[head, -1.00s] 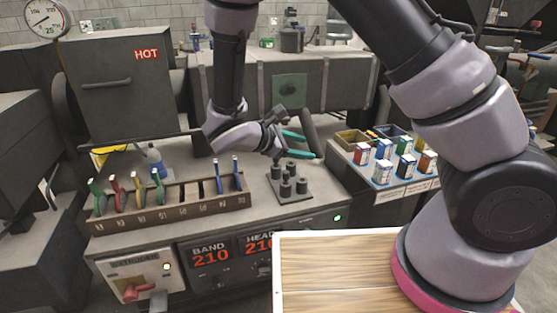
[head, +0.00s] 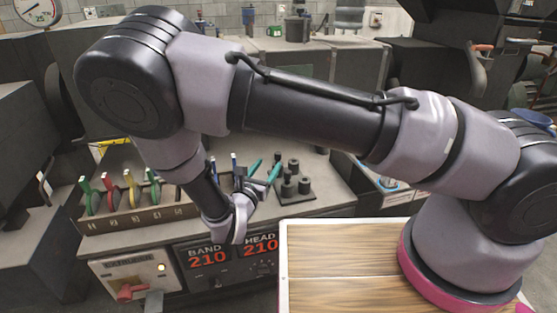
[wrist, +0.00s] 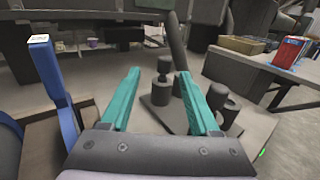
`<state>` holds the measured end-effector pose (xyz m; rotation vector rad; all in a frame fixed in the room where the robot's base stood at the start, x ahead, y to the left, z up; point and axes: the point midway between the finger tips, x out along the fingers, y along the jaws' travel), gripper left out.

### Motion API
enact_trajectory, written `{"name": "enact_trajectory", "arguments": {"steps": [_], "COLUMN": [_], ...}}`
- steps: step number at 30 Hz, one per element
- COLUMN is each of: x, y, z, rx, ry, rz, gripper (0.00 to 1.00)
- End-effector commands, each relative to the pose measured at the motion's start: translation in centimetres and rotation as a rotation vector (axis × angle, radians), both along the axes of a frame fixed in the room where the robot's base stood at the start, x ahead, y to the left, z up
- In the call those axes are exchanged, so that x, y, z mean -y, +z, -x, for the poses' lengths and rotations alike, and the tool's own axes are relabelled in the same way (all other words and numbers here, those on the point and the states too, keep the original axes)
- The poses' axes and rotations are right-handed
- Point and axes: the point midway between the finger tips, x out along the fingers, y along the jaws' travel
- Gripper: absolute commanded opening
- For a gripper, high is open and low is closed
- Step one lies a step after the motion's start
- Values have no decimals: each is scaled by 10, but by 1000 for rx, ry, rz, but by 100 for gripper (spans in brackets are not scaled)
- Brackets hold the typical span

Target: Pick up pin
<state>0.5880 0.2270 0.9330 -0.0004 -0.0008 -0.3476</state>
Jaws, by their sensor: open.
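Several short dark cylinders stand upright on a dark square plate (head: 293,198) on the bench; which one is the pin I cannot tell. One stepped dark cylinder (wrist: 162,92) shows between my fingers in the wrist view, beyond them and untouched. Other cylinders (wrist: 219,96) stand to its right, partly behind the right finger. My gripper (head: 264,167) has two teal fingers, spread apart and empty, to the left of the plate in the head view. It also shows in the wrist view (wrist: 158,74), with the fingers pointing toward the plate.
A rack (head: 150,217) with coloured-handled tools stands left of my gripper; a blue handle (wrist: 47,70) is close beside it in the wrist view. A red box (wrist: 287,52) and an open bin (wrist: 243,43) are at the right. A wooden board (head: 340,262) lies in front.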

Motion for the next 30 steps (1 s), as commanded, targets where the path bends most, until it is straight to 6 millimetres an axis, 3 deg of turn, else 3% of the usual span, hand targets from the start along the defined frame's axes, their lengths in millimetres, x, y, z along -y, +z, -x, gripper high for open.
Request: {"name": "enact_trajectory", "arguments": {"steps": [3,10,18,25,30], "x": [7,16,32,32,32], "y": [0,-3,-6,-6,-6], "z": [-18,-34,-67,-69,-69], "rx": [0,0,-1,-1,0], "ry": [-3,-4,-3,0,-1], "rz": [1,1,-1,-1,-2], "gripper": [62,62,62,62,0]}}
